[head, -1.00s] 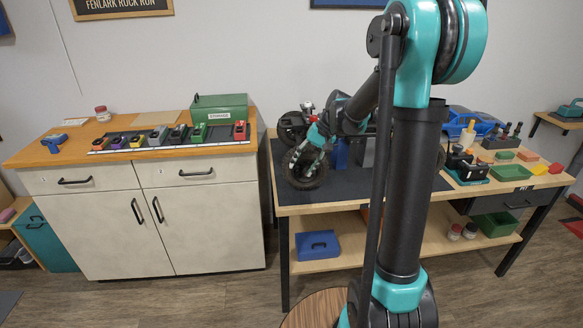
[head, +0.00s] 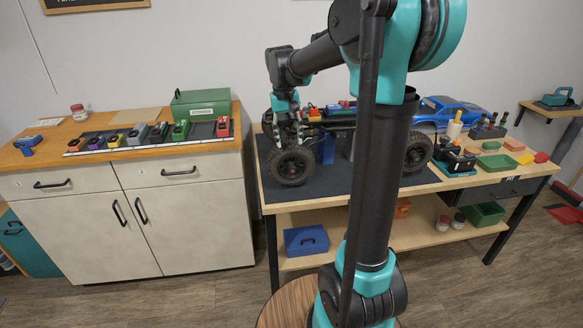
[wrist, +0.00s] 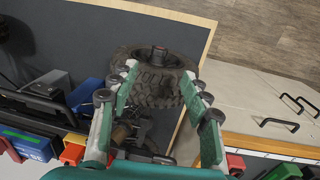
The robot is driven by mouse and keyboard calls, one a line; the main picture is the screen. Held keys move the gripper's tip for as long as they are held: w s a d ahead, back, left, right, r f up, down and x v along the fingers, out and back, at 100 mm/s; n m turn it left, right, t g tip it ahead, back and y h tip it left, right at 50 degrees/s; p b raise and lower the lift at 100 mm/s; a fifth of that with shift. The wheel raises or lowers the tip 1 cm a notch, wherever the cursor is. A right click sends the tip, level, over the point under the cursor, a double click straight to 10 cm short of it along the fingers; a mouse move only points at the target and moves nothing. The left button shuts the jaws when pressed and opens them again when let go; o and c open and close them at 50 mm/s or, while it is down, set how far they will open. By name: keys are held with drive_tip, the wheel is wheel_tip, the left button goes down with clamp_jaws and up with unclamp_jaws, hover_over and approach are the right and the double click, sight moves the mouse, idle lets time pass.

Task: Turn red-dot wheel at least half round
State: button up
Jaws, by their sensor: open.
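The RC crawler (head: 335,119) stands on the left part of the right bench, with its chassis over blue supports. Its left wheel (head: 291,167) has a black knobbly tire and a dark hub. Another wheel (head: 418,153) shows at the chassis's right end. No red dot is visible on either. My gripper (head: 288,137) points down from above at the left wheel. In the wrist view my gripper (wrist: 160,72) is open, its two teal-and-grey fingers on either side of the tire (wrist: 158,88). I cannot tell whether they touch it.
A dark mat (head: 370,185) lies under the crawler. A blue car body (head: 440,110), tools and small trays fill the bench's right side. On the left, a cabinet (head: 130,215) carries a green box (head: 203,104) and a row of coloured blocks.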

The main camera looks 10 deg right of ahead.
sight(292, 167)
drive_tip(key=f, duration=0.8)
drive_tip(key=d+f, duration=0.1)
drive_tip(key=f, duration=0.3)
drive_tip(key=shift+c, duration=0.5)
drive_tip(key=shift+r, duration=0.1)
clamp_jaws()
